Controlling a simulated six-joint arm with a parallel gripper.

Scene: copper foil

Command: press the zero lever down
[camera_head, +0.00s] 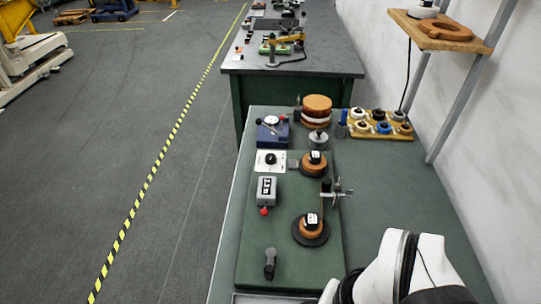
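A grey counter box (267,190) with a black-and-white display stands on the green base board (292,255) on the bench. A small red knob (264,211) sits at its near side; this looks like the end of the zero lever, but the lever's arm is too small to make out. My white and black arm comes in at the lower right corner, apart from the counter box. My gripper's fingers do not show, so I cannot see whether they are open or shut.
Two copper-coloured spools (311,229) (314,163) and a thin upright post (326,192) stand right of the counter box. A white box with a black knob (270,160) and a blue device (272,132) are behind it. A dark peg (270,263) stands in front.

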